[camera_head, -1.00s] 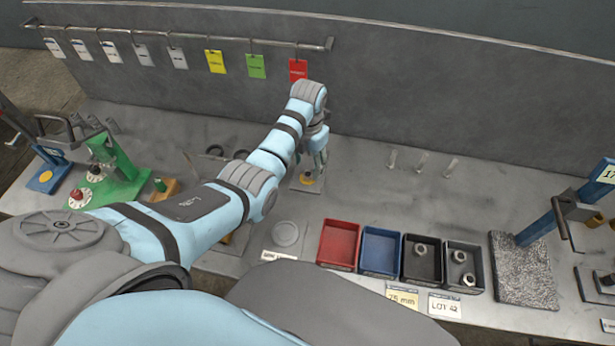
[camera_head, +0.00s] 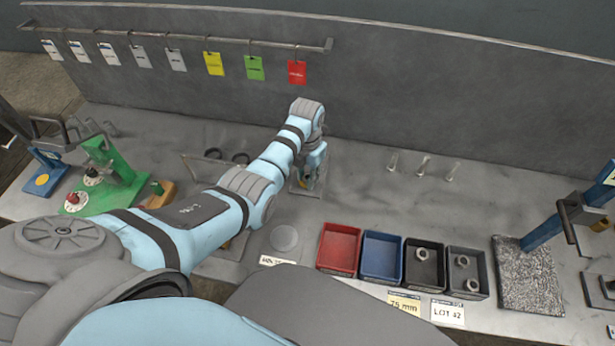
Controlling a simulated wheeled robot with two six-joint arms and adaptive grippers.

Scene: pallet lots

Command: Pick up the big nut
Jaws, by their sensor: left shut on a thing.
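My left gripper (camera_head: 309,178) is low over a small plate (camera_head: 317,188) at the middle back of the bench. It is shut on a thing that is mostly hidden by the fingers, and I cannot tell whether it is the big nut. A bit of yellow shows beside the fingers. One nut (camera_head: 422,254) lies in the black bin. Two more nuts, an upper one (camera_head: 462,261) and a lower one (camera_head: 471,285), lie in the grey bin. My right gripper is not in view.
A red bin (camera_head: 339,229), a blue bin (camera_head: 381,237), the black bin (camera_head: 408,270) and the grey bin (camera_head: 483,266) stand in a row. A green fixture (camera_head: 120,170) stands left, a blue-armed stand (camera_head: 545,230) right. Small clear posts (camera_head: 422,165) stand behind the bins.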

